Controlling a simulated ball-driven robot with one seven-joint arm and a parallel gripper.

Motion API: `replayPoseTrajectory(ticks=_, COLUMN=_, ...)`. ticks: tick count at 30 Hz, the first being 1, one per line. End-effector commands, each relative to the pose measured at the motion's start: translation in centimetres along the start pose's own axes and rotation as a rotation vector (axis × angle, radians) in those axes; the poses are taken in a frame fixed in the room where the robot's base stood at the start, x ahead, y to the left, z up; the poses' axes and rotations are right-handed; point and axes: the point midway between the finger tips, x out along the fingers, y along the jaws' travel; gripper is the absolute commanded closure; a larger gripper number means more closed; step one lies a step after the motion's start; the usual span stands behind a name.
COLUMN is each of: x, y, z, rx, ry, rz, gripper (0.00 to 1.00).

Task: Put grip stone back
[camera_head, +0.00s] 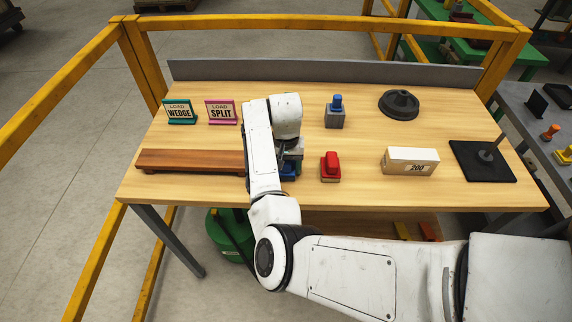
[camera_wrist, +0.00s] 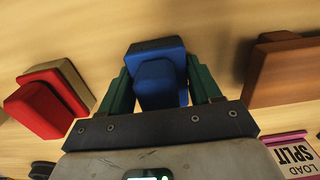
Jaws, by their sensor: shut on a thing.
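A blue block with a raised blue grip (camera_wrist: 160,85) sits between the green fingers of my gripper (camera_wrist: 157,72) in the wrist view. The fingers are shut on it, one on each side. In the head view my gripper (camera_head: 291,158) is low over the front middle of the table, and part of the blue block (camera_head: 288,172) shows below it. My arm hides the rest. I cannot tell whether the block touches the table. A red-gripped block (camera_head: 331,165) stands just to its right. A grey block with a blue knob (camera_head: 335,114) stands farther back.
A long brown bar (camera_head: 190,160) lies left of my gripper. Signs reading LOAD WEDGE (camera_head: 180,112) and LOAD SPLIT (camera_head: 222,112) stand behind it. A dark cone (camera_head: 399,103), a white box marked 200 (camera_head: 410,160) and a black plate with a post (camera_head: 478,166) occupy the right.

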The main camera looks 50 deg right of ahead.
Motion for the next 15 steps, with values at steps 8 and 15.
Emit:
replayPoseTrajectory(ticks=8, x=0.13, y=0.03, z=0.01, rx=0.0, ry=-0.001, rz=0.0, gripper=0.15)
replayPoseTrajectory(ticks=15, x=0.1, y=0.02, z=0.01, rx=0.0, ry=-0.001, rz=0.0, gripper=0.11)
